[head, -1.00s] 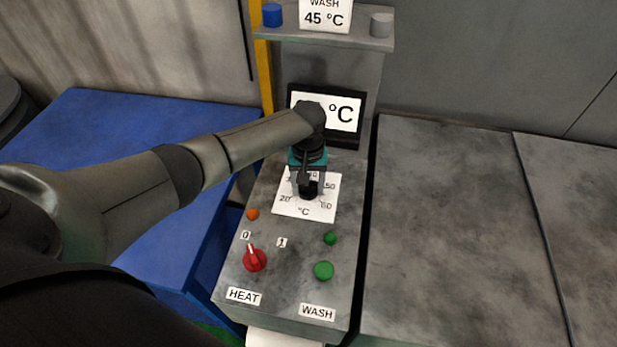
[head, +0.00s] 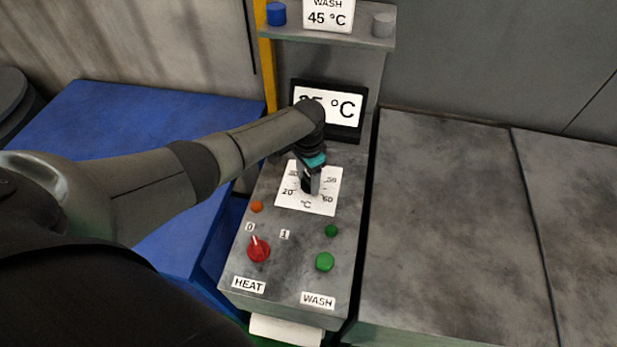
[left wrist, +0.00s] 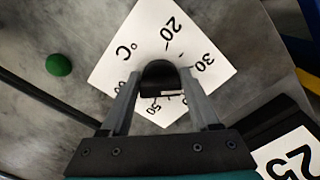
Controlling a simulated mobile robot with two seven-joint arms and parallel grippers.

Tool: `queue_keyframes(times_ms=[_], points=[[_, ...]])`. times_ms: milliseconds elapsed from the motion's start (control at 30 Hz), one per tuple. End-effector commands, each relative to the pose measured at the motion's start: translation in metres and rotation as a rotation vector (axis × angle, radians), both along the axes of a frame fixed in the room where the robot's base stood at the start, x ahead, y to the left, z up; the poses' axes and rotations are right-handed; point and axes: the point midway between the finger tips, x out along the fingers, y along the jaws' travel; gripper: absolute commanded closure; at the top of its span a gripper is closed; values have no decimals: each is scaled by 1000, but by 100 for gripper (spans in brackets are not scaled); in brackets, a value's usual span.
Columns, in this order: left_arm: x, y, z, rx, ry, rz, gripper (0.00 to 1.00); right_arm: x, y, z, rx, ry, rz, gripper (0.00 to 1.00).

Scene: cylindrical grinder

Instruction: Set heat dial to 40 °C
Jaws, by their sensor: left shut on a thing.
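The heat dial is a black knob (left wrist: 160,78) in the middle of a white scale card (head: 322,206) marked from 20 to 60 °C. My left gripper (head: 310,188) comes down on the knob from above. In the left wrist view its two fingers (left wrist: 162,92) stand on either side of the knob and are shut on it. A white mark shows on the knob's edge, but the exact value it points to is unclear. The display (head: 345,108) behind is partly covered by my arm; in the left wrist view its screen (left wrist: 290,158) reads 25. My right gripper is out of view.
The panel holds a red HEAT switch (head: 258,250), an orange lamp (head: 257,207), a dark green lamp (head: 331,231) and a green WASH button (head: 324,262). A shelf (head: 340,38) above carries a WASH 45 °C sign (head: 328,16). A blue table (head: 110,125) stands left.

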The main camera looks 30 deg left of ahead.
Motion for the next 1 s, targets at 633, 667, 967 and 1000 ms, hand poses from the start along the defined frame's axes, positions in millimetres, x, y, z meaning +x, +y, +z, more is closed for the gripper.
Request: queue_keyframes(times_ms=[633, 667, 967, 1000], points=[[3, 2, 0, -1, -3, -581, 93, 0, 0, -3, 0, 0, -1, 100], [3, 2, 0, -1, -3, -603, 93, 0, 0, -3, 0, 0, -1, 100], [4, 2, 0, -1, -3, -754, 93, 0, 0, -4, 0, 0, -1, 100], [4, 2, 0, -2, -2, -766, 93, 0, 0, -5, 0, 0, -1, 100]])
